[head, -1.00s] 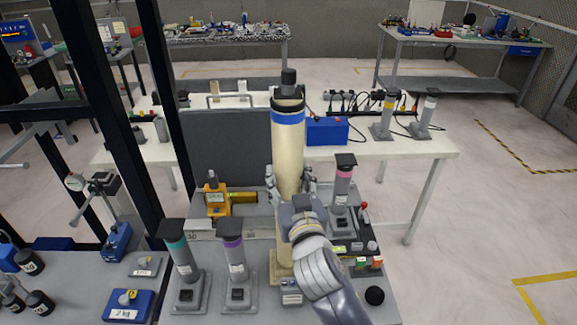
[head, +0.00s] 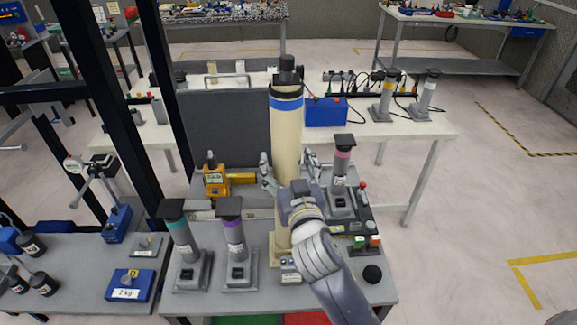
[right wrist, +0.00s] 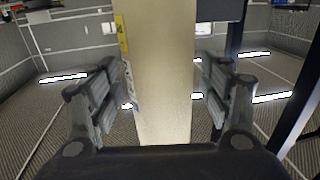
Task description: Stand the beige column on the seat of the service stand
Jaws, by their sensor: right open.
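The beige column (head: 287,135) stands upright near the middle of the head view, with a blue band and a dark cap at its top. In the right wrist view the column (right wrist: 158,75) runs between the fingers, with gaps on both sides. My right gripper (head: 289,163) is open around the column's lower half. A beige foot (head: 277,242) shows at the column's lower end, partly behind my right wrist; I cannot tell if it belongs to the column or to the service stand. The contact at the bottom is hidden. My left gripper is not in view.
Grey-footed posts with teal (head: 182,236), purple (head: 235,240) and pink (head: 343,165) bands stand close by on the grey bench (head: 210,303). A dark upright panel (head: 225,130) is behind. An orange device (head: 214,178) sits left of the column. A black frame rises at left.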

